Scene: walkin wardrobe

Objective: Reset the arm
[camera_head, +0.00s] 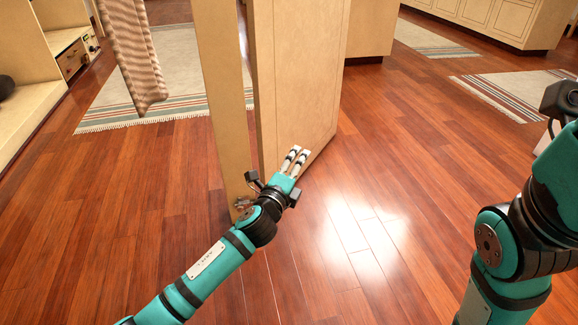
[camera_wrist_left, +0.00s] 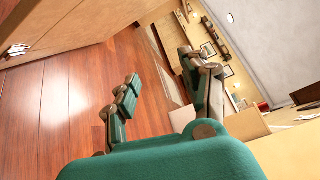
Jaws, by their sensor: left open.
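My left arm with its teal links reaches up from the bottom of the head view. The left gripper (camera_head: 298,151) is open and empty, its two light fingers with dark bands a little apart. In the head view it overlaps the lower part of a pale wooden door panel (camera_head: 305,75); I cannot tell whether it touches it. My right arm (camera_head: 500,245) is folded at the right edge of the head view, and its fingers are out of the picture.
A narrow upright wooden post (camera_head: 222,90) stands left of the panel. A striped brown cloth (camera_head: 132,50) hangs over a fringed rug (camera_head: 180,65). A low shelf unit (camera_head: 30,110) is at the left. The reddish wooden floor (camera_head: 400,165) is clear at the right middle.

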